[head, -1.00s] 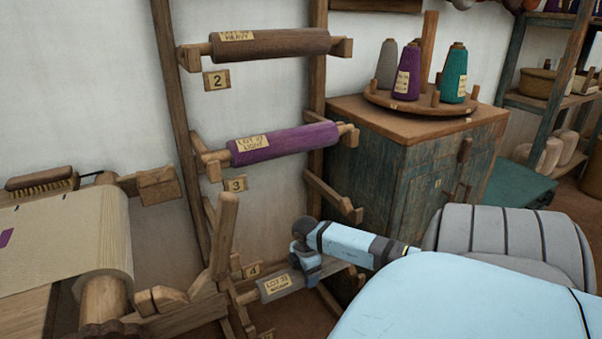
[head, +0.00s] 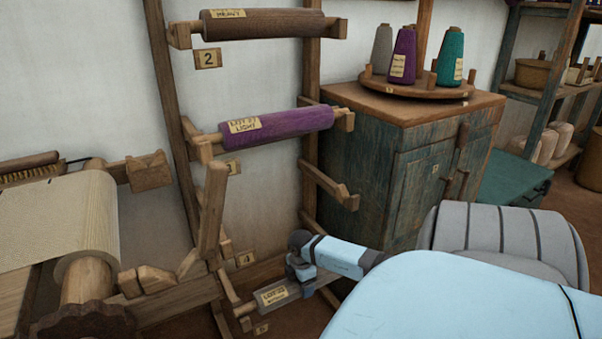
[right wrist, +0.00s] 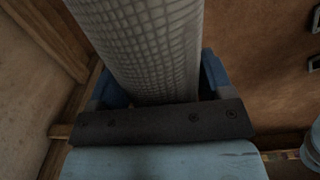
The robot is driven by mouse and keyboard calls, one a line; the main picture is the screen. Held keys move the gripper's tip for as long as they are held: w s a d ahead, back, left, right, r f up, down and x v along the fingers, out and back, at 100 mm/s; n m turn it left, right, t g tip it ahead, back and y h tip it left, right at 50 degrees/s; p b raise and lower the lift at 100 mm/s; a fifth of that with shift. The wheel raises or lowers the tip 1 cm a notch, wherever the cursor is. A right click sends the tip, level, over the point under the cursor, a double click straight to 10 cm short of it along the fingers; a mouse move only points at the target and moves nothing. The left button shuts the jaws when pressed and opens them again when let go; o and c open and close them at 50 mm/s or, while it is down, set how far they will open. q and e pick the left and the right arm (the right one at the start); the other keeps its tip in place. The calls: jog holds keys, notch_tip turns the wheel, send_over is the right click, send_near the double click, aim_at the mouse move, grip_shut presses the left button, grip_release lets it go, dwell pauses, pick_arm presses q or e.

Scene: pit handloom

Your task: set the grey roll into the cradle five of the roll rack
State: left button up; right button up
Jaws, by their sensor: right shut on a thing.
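The grey roll (head: 272,297), with a paper label and a wooden core end, is low at the roll rack (head: 312,120). My right gripper (head: 302,272) is shut on it. In the right wrist view, the roll (right wrist: 150,45) runs between the blue fingers of my right gripper (right wrist: 158,88). The plate of cradle five (head: 262,329) shows just below the roll, at the picture's bottom edge. The roll's left end is close to a rack arm; I cannot tell whether they touch. My left gripper is not in view.
A purple roll (head: 285,122) and a brown roll (head: 265,25) lie in higher cradles. The cradle above plate 4 (head: 245,259) is empty. A loom post (head: 212,205) stands close left of the grey roll. A cabinet (head: 395,165) stands right.

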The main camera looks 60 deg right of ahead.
jog(key=o, duration=1.1)
jog(key=shift+f, duration=0.1)
jog(key=shift+o, duration=1.2)
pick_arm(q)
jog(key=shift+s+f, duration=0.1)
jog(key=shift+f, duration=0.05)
pick_arm(e)
notch_tip(320, 180, up, 8)
jog(key=p, duration=0.3)
jog(key=shift+f+p, duration=0.25)
jog(key=shift+p, duration=0.05)
notch_tip(320, 180, up, 4)
jog(key=shift+p, duration=0.7)
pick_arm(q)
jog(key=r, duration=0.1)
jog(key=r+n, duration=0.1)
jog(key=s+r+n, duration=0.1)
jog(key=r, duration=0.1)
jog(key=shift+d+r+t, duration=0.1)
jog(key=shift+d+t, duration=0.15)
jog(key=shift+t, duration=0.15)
pick_arm(e)
jog(key=shift+r, duration=0.4)
